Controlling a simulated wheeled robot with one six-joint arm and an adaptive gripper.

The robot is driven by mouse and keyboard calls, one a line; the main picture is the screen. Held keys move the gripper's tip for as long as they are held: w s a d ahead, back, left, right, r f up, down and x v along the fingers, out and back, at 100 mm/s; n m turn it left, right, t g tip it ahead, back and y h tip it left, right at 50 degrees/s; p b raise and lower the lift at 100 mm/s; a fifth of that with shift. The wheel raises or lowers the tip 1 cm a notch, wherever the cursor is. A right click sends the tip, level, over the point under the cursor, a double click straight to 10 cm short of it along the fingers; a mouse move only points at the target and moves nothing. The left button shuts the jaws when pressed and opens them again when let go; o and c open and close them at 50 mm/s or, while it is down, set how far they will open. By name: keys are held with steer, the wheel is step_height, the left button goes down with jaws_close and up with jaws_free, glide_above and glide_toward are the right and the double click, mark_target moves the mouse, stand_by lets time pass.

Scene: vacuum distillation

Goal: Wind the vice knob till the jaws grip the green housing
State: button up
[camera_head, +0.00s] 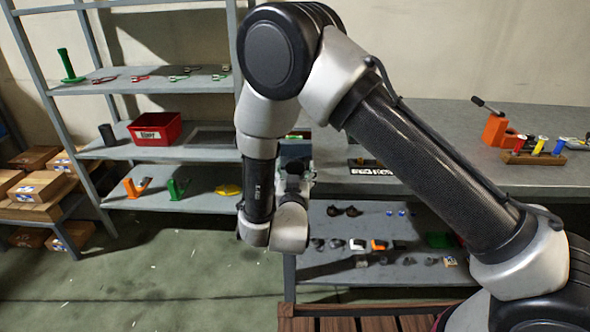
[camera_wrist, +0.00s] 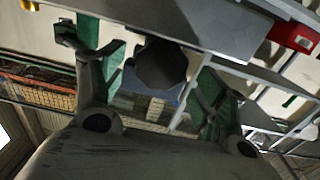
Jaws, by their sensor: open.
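In the wrist view the two fingers of my gripper (camera_wrist: 150,78) stand apart. A dark, many-sided round knob (camera_wrist: 161,66) shows between them, and I cannot tell whether either finger touches it. Green surfaces (camera_wrist: 112,62) show by the fingers; I cannot tell which part they belong to. In the head view my gripper (camera_head: 293,172) points towards the workbench edge. A grey-green block (camera_head: 295,148), perhaps the vice, shows just behind it, mostly hidden by my arm. I cannot make out the jaws or the green housing.
The workbench (camera_head: 450,120) runs right, with an orange block (camera_head: 496,129) and a wooden rack (camera_head: 534,158) on it. Small parts lie on the shelf below. A shelf unit at left holds a red bin (camera_head: 155,129). The floor between is clear.

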steer(key=shift+w, duration=0.8)
steer(key=c, duration=1)
steer(key=shift+d+m, duration=0.1)
steer(key=shift+m, duration=1.4)
steer(key=o, duration=1)
steer(key=s, duration=1.2)
steer(key=shift+a, duration=0.2)
